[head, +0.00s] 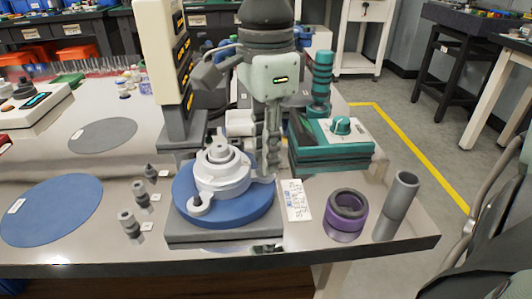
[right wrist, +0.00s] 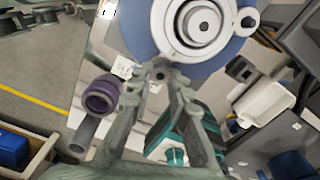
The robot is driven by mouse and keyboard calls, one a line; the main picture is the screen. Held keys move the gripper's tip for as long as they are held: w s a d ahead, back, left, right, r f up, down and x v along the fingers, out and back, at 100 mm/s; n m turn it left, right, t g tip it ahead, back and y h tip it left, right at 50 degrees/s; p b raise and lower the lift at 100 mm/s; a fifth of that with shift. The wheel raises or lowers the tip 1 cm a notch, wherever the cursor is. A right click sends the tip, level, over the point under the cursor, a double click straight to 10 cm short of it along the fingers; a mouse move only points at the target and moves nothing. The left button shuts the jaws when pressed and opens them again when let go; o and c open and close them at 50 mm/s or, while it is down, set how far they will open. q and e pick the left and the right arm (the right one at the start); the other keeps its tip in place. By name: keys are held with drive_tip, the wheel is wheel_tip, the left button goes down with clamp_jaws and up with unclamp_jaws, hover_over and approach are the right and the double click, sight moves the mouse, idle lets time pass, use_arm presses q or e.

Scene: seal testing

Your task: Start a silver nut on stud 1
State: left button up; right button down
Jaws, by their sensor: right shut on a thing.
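A pale silver flange (head: 221,172) sits on a round blue disc (head: 181,205), with a raised round hub in its middle. One lug with a round top (head: 197,203) shows at its front left. My right gripper (head: 266,172) points down at the flange's right edge, over a lug there. Its fingers are shut on a small grey nut (right wrist: 160,76), seen between the fingertips in the right wrist view. Whether the nut touches a stud is hidden. My left gripper is not in view.
A teal box with a knob (head: 330,145) stands close right of my gripper. A purple ring (head: 346,210) and a grey tube (head: 397,200) stand at the right front. A tall cream-and-black column (head: 163,60) rises behind the disc. A flat blue mat (head: 50,210) lies left.

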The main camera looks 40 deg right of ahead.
drive_tip(key=shift+f+m+b, duration=0.15)
drive_tip(key=shift+m+b, duration=0.4)
drive_tip(key=shift+m, duration=0.25)
drive_tip(key=shift+s+m+b, duration=0.1)
drive_tip(key=shift+m+b, duration=0.65)
drive_tip(key=shift+m, duration=0.35)
drive_tip(key=shift+m+b, duration=0.5)
drive_tip(key=shift+m, duration=0.2)
drive_tip(key=shift+f+m+b, duration=0.1)
drive_tip(key=shift+m+b, duration=0.65)
drive_tip(key=shift+m, duration=0.35)
drive_tip(key=c, duration=1.3)
unclamp_jaws()
drive_tip(key=shift+c, duration=0.2)
drive_tip(key=shift+r, duration=0.2)
wheel_tip(320, 180, up, 9)
drive_tip(key=p, duration=0.6)
drive_tip(key=shift+p, duration=0.35)
